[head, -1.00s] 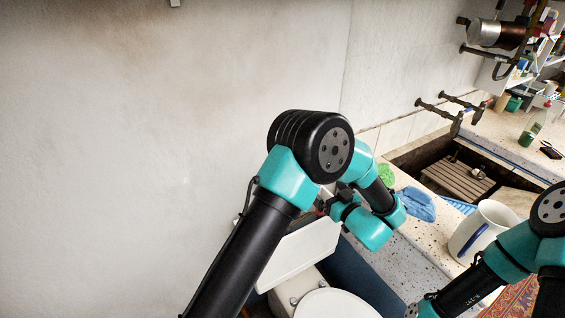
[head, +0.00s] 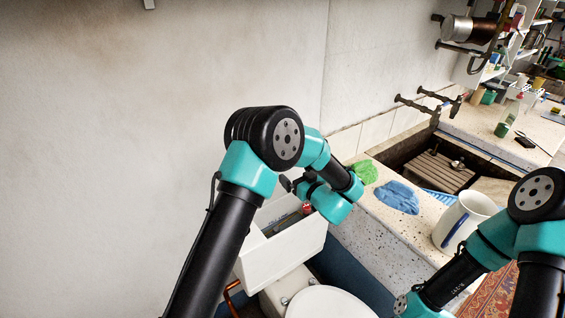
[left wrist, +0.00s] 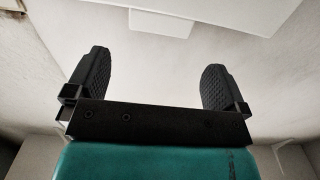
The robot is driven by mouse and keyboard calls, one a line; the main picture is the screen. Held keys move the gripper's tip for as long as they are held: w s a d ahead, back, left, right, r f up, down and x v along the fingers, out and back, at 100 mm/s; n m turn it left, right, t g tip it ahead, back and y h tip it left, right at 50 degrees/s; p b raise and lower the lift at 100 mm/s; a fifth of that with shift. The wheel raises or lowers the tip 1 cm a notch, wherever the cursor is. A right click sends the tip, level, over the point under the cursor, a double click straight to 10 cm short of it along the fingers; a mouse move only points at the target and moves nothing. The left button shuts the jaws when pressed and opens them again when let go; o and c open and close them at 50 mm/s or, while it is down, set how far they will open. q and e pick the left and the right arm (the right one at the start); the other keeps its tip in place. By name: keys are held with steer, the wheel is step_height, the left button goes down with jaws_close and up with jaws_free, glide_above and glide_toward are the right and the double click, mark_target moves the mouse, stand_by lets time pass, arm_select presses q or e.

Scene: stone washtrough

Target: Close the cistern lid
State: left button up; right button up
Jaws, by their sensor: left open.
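The white cistern (head: 290,256) is low in the middle of the head view, above the toilet bowl. Its top is open, showing a dark inside with a small red part (head: 307,208). A pale upright piece (head: 277,208) behind the opening may be the raised lid; my left arm partly hides it. My left gripper is at the cistern's back, mostly hidden by its arm in the head view. In the left wrist view my left gripper (left wrist: 157,78) is open, with nothing between its fingers. A white slab (left wrist: 232,12) lies beyond the fingers; I cannot tell whether it is the lid.
A speckled counter with a green cloth (head: 364,172), a blue cloth (head: 397,196) and a white jug (head: 463,222) is right of the cistern. Behind the jug is the stone trough with a wooden slatted board (head: 437,171). My right arm crosses the lower right. The wall is bare at left.

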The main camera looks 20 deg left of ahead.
arm_select(q)
steer(key=x, duration=0.8)
steer(key=shift+w+a, duration=0.15)
steer(key=shift+a, duration=0.05)
steer(key=shift+c, duration=0.2)
steer(key=shift+d, duration=0.1)
steer(key=c, duration=1.1)
